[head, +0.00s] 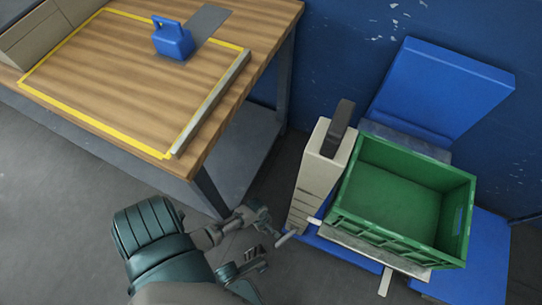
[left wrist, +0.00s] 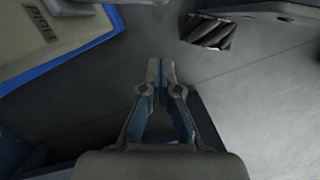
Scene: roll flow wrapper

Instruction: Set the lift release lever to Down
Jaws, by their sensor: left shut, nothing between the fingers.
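The lift stands at right, with a beige housing (head: 316,175) on its blue base (head: 480,255). A dark upright handle (head: 342,122) rises from the housing top. A short pale lever end (head: 314,221) sticks out low beside the housing; I cannot tell if it is the release lever, or its setting. My left gripper (head: 286,237) is shut and empty, just left of that pale end; I cannot tell if they touch. In the left wrist view its closed fingertips (left wrist: 160,72) point over grey floor. My right gripper is not in view.
A green crate (head: 448,228) sits on the lift beside the housing. A pale bar (head: 385,281) projects below it. The wooden table (head: 105,95) at left carries a blue weight-like block (head: 173,40).

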